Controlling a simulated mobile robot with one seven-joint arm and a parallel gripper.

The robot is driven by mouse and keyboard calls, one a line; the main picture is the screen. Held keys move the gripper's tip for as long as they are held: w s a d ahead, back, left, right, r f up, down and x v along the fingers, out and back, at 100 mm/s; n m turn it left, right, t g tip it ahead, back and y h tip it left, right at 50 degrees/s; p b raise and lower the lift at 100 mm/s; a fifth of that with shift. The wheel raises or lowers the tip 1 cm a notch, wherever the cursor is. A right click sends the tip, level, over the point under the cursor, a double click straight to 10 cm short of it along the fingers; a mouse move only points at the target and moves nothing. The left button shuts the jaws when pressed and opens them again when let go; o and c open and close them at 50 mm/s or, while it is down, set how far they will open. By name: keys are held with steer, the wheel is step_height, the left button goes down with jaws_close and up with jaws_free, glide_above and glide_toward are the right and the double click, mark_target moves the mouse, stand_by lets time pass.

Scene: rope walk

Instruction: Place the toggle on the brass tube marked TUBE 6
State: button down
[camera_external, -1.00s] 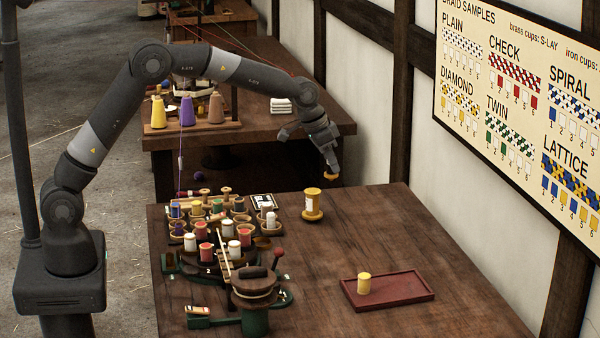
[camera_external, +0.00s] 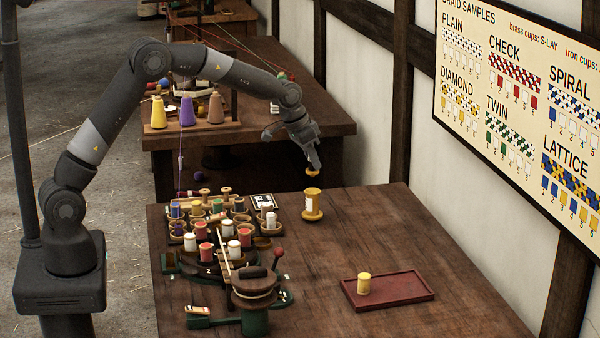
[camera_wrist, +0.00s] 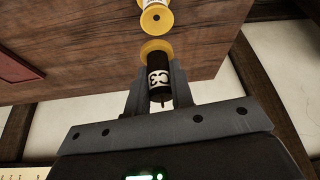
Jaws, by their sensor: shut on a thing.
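My gripper (camera_wrist: 156,82) is shut on a dark cylinder with a yellow flanged end, which I take to be the toggle (camera_wrist: 156,52). A white label with a dark figure shows on its side, partly hidden between the fingers. In the external view only its yellow end (camera_external: 312,171) shows below the jaws. A yellow brass-coloured tube (camera_external: 313,200) with a pale label stands upright on a round yellow base on the table. The held piece is just above and behind it, apart from it. The tube also shows at the top of the wrist view (camera_wrist: 154,18); its marking is unreadable.
A dark red tray (camera_external: 395,290) with a small yellow spool (camera_external: 364,284) is at the right front. Several bobbins in cups (camera_external: 205,230) and a green-based machine (camera_external: 254,300) crowd the table's left. The tabletop around the tube is clear to the right.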

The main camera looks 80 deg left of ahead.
mark_target(312, 171)
steer(key=shift+w+a+f, duration=0.1)
steer(key=shift+a+f, duration=0.2)
steer(key=shift+f, duration=1.85)
steer(key=shift+f, duration=0.1)
steer(key=c, duration=1.3)
jaws_free()
steer(key=shift+o, duration=0.2)
